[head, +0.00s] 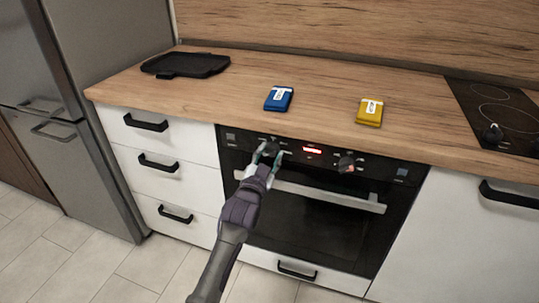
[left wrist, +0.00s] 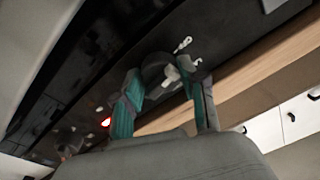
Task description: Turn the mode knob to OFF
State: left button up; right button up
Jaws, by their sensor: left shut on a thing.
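The oven's black control panel (head: 318,153) has two dark round knobs. The left knob (head: 272,148) is between the fingertips of my left gripper (head: 268,154), which is shut on it. The left wrist view shows this knob (left wrist: 155,66) with a white pointer, between the green-padded fingers of my gripper (left wrist: 166,84). White marks surround the knob, but I cannot read them, so I cannot tell which is OFF. The right knob (head: 346,164) is free, with a small red spot at its lower edge. My right gripper is not in view.
A lit red display (head: 312,150) sits between the knobs. The oven door handle (head: 312,190) sticks out below. On the counter are a blue box (head: 278,99), a yellow box (head: 369,112) and a black tray (head: 186,65); a black hob (head: 500,115) is at right.

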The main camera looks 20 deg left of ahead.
pick_arm(q)
jog(key=o, duration=1.1)
jog(key=shift+o, duration=0.2)
jog(key=shift+s, duration=0.1)
jog(key=s+f, duration=0.1)
jog(key=s, duration=1.1)
jog(key=shift+w+a+f, duration=0.1)
jog(key=shift+f, duration=0.05)
